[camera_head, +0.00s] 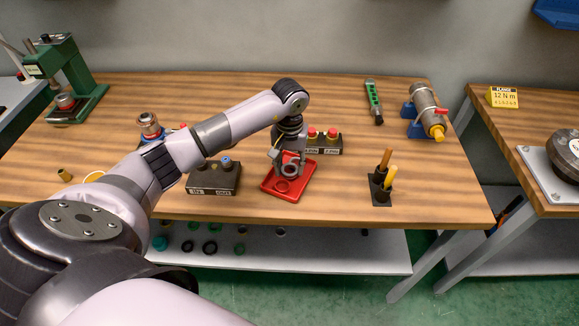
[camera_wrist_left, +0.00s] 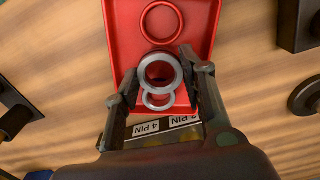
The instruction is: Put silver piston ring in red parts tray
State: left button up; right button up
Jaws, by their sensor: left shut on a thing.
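The red parts tray (camera_head: 303,190) lies on the wooden workbench, and it also shows in the left wrist view (camera_wrist_left: 210,22). My left gripper (camera_head: 290,166) points down over the tray. In the left wrist view, my left gripper (camera_wrist_left: 160,74) is shut on a silver piston ring (camera_wrist_left: 160,57), held between its two fingers above the tray. A smaller-looking silver ring (camera_wrist_left: 158,107) shows just below it, partly hidden; I cannot tell its height. My right gripper is not in view.
A dark box with two knobs (camera_head: 213,180) stands left of the tray, and a box with red buttons (camera_head: 323,143) stands behind it. A dark holder with upright handles (camera_head: 381,187) stands to the right. Bench between tray and holder is clear.

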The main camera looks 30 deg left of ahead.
pick_arm(q)
jog(key=shift+s+f, duration=0.1)
jog(key=shift+f, duration=0.5)
jog(key=shift+c, duration=0.5)
jog(key=shift+s+f, duration=0.2)
grip_shut()
jog(key=o, duration=0.8)
grip_release()
jog(key=shift+d, duration=0.1)
jog(key=o, duration=0.4)
jog(key=shift+w+f, duration=0.15)
jog(key=shift+w, duration=0.15)
jog(key=shift+o, duration=0.2)
jog(key=shift+s+r, duration=0.1)
jog(key=shift+r, duration=0.1)
